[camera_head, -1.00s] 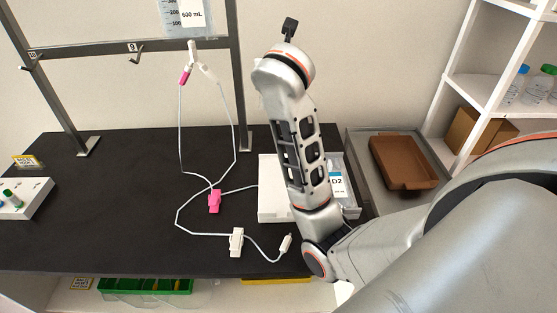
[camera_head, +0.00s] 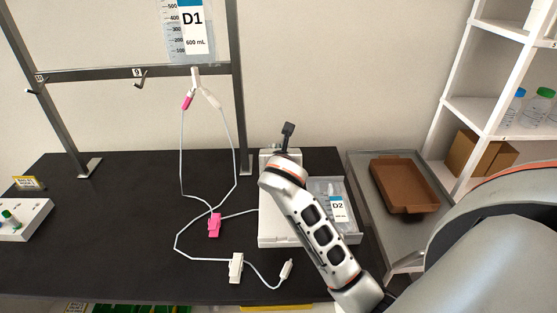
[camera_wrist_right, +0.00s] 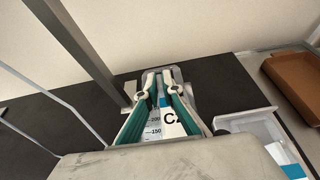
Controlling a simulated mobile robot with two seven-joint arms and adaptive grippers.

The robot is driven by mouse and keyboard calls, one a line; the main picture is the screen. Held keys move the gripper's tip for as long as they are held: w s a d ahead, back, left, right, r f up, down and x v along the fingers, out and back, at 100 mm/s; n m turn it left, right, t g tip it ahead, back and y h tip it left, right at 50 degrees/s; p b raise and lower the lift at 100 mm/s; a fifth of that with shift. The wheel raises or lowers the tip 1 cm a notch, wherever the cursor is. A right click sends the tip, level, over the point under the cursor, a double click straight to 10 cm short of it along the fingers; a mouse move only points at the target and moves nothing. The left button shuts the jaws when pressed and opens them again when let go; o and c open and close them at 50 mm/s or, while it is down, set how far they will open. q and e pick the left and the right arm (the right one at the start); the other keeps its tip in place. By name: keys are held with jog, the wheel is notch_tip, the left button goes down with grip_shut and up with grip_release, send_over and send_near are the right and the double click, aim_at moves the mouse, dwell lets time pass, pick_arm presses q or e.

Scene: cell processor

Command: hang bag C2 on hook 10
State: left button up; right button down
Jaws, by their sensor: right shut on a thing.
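My right gripper (camera_wrist_right: 160,90) shows in the right wrist view with its two green-lined fingers closed on bag C2 (camera_wrist_right: 167,122). The bag is clear with a blue stripe and a white label; part of its "C2" print is covered by a finger. In the head view my right forearm hides the fingers and the bag. The hook at the far left of the rail (camera_head: 36,88) has a small tag that is too small to read surely; it looks bare. The hook tagged 9 (camera_head: 140,82) is also bare. My left gripper is not in view.
Bag D1 (camera_head: 193,25) hangs at the rack, with white tubing and pink and white clamps (camera_head: 214,226) trailing onto the black table. Bag D2 (camera_head: 338,206) lies in a tray beside a white device. A rack post (camera_head: 238,120) stands left of my arm. The left table middle is clear.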

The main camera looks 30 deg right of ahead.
jog(key=shift+f, duration=1.8)
jog(key=shift+f, duration=0.15)
jog(key=c, duration=2.2)
grip_release()
jog(key=shift+f, duration=0.1)
jog(key=shift+r, duration=0.2)
jog(key=shift+s+a+r, duration=0.15)
jog(key=shift+s+a, duration=0.05)
jog(key=shift+s, duration=0.1)
jog(key=v, duration=1.1)
jog(key=shift+s+r, duration=0.1)
jog(key=shift+s, duration=0.05)
